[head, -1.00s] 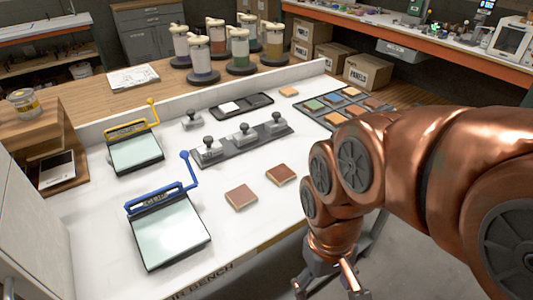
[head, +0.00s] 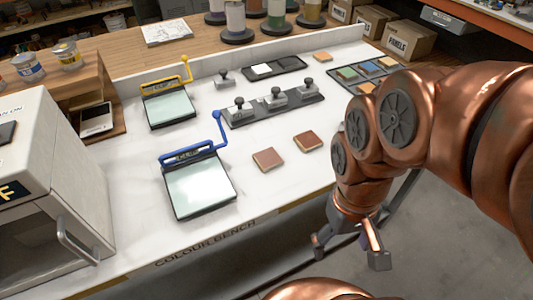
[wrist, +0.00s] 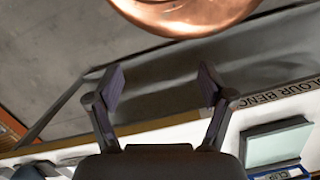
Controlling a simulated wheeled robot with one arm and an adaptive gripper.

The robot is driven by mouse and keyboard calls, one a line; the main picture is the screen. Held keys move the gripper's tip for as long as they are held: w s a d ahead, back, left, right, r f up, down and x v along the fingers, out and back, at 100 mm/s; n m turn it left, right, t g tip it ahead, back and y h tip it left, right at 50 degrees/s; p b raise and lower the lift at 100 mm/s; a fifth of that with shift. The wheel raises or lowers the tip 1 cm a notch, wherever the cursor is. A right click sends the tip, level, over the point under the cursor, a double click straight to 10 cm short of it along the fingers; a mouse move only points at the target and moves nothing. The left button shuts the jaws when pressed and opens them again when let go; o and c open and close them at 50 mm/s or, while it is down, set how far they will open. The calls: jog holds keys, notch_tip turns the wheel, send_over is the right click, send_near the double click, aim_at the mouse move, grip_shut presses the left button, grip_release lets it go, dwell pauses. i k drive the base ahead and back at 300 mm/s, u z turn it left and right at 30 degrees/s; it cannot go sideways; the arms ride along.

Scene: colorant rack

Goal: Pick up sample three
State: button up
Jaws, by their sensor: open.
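No label marks which piece is sample three. Two brown square tiles lie on the white bench: a left one (head: 268,160) and a right one (head: 307,141). A tray of coloured tiles (head: 348,88) sits at the bench's right end, partly hidden by my arm. My gripper (head: 348,253) is open and empty, hanging beyond the bench's front edge, apart from the tiles. In the wrist view the spread fingers (wrist: 162,82) have nothing between them.
Glass-topped plates with a blue handle (head: 200,188) and a yellow handle (head: 168,108) stand at left. A rack of grey knobbed stamps (head: 270,105) and a dark tray (head: 290,64) lie behind the brown tiles. A white oven-like box (head: 45,190) stands at far left.

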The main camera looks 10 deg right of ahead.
aim_at(268, 159)
jog(key=z, duration=1.4)
jog(key=k, duration=1.6)
jog(key=u, duration=1.35)
jog(key=i, duration=0.5)
jog(key=u, duration=0.2)
